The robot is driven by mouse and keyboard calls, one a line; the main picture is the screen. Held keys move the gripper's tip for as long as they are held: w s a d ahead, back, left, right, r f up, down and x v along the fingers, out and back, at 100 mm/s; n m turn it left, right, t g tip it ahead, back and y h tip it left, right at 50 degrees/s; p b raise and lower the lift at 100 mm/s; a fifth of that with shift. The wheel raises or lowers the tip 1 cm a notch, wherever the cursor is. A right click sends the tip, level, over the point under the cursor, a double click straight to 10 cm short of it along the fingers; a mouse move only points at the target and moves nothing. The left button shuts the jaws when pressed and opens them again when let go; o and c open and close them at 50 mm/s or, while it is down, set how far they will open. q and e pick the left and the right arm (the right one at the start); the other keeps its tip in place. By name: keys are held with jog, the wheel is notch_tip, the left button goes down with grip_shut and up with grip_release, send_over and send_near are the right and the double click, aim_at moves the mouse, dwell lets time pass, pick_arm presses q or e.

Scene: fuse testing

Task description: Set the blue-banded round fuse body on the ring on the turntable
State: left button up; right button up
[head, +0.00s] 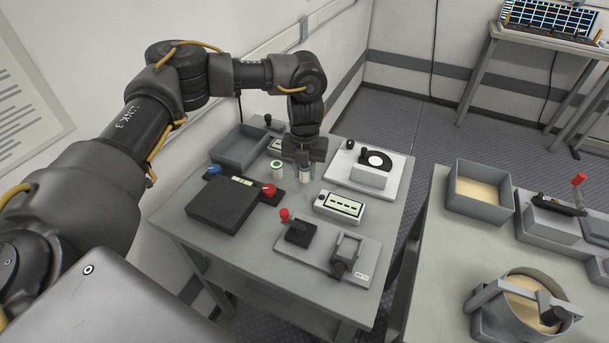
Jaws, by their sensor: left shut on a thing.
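My left arm reaches in from the left, and its gripper (304,161) points down over the middle of the left table. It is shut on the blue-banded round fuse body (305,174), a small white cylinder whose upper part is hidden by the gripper. I cannot tell whether its base touches the table. The turntable (376,160), a dark disc with a white centre on a white housing, is to the right of the gripper. The ring on it is too small to make out clearly. My right gripper is not in view.
A green-banded round body (277,169) stands just left of the held one. A black box (224,204) with red and blue knobs, a display unit (340,208), a grey tray (239,148) and a lever fixture (346,252) surround it. A second table (444,246) stands at right.

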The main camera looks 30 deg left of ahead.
aim_at(304, 177)
pick_arm(q)
notch_tip(304, 177, down, 2)
jog(key=shift+a+f+p, duration=0.1)
jog(key=shift+p, duration=0.8)
jog(key=shift+f, duration=0.25)
jog(key=shift+f, duration=0.2)
jog(key=o, duration=1)
jog(key=shift+f, duration=0.1)
jog(key=shift+c, duration=0.2)
